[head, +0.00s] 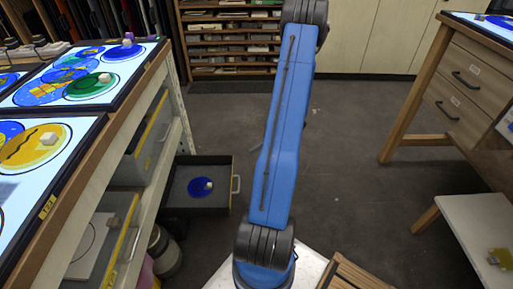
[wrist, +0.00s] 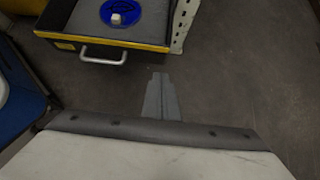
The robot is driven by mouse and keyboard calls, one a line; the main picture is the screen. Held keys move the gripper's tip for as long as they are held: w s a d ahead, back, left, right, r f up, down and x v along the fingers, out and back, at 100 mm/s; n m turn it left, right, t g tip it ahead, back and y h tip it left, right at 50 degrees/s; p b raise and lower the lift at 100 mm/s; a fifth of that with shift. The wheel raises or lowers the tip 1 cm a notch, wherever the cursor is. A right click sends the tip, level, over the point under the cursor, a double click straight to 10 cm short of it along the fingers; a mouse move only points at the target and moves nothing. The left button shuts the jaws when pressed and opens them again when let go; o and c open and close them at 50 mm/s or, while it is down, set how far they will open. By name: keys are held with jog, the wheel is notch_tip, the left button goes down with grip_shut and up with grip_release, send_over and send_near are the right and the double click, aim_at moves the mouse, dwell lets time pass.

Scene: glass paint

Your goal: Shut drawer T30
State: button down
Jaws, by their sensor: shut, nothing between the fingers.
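An open drawer (head: 178,205) juts out low from the left-hand bench, with its handle (head: 237,184) facing right. The drawer also shows at the top of the wrist view (wrist: 140,43), with a yellow front edge, a pale bar handle (wrist: 104,59) and a small label too blurred to read. A blue round glass piece (head: 196,190) with a white block on it lies inside. My gripper (wrist: 158,78) is shut and empty, apart from the drawer, below and to the right of the handle in the wrist view.
The left bench holds lit panels (head: 62,150) with coloured glass, and other drawers below. A white perforated post (wrist: 182,22) stands beside the open drawer. A wooden desk with drawers (head: 458,95) and a white low table (head: 480,225) stand right. The middle floor is clear.

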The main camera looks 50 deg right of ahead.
jog(key=w+a+f, duration=0.4)
jog(key=w+a, duration=0.1)
jog(key=w, duration=0.1)
jog(key=shift+w, duration=0.2)
dwell(0.4)
